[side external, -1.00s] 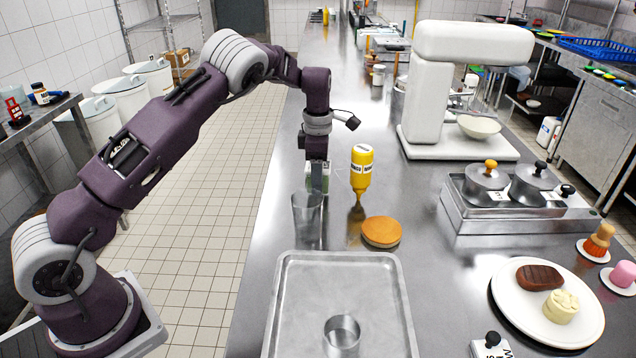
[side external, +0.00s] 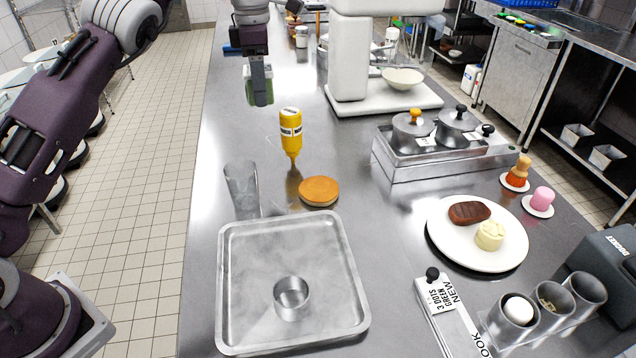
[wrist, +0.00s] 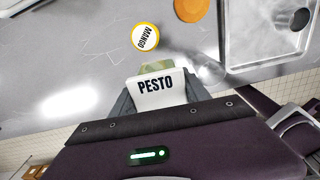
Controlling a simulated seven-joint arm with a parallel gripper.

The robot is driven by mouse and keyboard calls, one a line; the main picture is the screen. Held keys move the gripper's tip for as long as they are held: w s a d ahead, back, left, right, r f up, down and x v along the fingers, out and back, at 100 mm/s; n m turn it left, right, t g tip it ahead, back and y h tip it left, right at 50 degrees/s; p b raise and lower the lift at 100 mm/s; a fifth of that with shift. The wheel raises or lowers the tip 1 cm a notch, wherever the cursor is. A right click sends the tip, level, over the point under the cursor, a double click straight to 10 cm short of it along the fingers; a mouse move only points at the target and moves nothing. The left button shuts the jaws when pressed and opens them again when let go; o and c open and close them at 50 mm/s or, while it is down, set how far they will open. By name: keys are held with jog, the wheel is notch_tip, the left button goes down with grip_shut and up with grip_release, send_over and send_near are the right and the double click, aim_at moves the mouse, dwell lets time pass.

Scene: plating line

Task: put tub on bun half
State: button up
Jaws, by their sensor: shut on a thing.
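My gripper (side external: 258,82) is shut on a tub (side external: 262,94) with green contents and holds it above the counter, behind and left of the yellow bottle. In the wrist view the tub (wrist: 155,90) shows a white lid reading PESTO, between the gripper's fingers. The bun half (side external: 319,189) is a flat orange-brown disc lying on the counter, in front of the yellow bottle. It also shows at the top of the wrist view (wrist: 190,9). The tub is well apart from the bun half.
The yellow bottle (side external: 291,132), labelled MANGO in the wrist view (wrist: 145,37), stands between the tub and the bun half. A clear glass (side external: 241,187) stands left of the bun. A metal tray (side external: 235,300) with a ring (side external: 291,297) lies in front.

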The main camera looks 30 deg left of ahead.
send_over(319, 184)
jog(key=shift+n, duration=0.3)
notch_tip(319, 184, down, 15)
jog(key=shift+f, duration=0.1)
jog(key=o, duration=1.6)
jog(key=shift+f, duration=0.1)
jog(key=shift+c, duration=0.2)
